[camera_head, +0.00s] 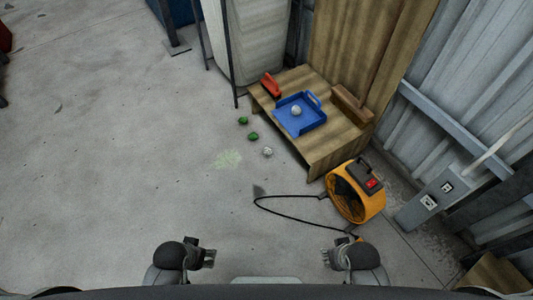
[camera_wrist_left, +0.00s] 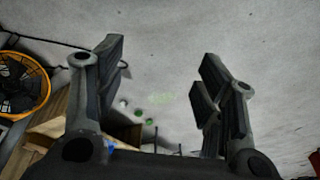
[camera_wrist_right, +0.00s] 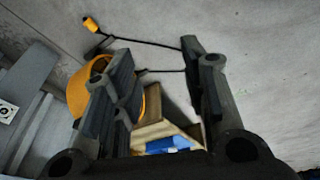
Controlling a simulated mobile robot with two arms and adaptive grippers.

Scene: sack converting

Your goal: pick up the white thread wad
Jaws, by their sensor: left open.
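A small white wad (camera_head: 267,152) lies on the concrete floor, just left of the low wooden platform. It also shows in the left wrist view (camera_wrist_left: 123,103), between my left fingers in the picture but far beyond them. A second pale wad (camera_head: 296,111) sits in the blue tray (camera_head: 316,121) on the platform. My left gripper (camera_head: 208,256) is open and empty, near the bottom of the head view and well short of the wads. My right gripper (camera_head: 328,256) is also open and empty, level with the left one.
Two green wads (camera_head: 243,121) (camera_head: 253,136) lie on the floor near the white one. The wooden platform (camera_head: 318,157) also holds a red object (camera_head: 270,84). An orange fan (camera_head: 366,205) with a looping black cable (camera_head: 290,217) stands at right. Floor at left is clear.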

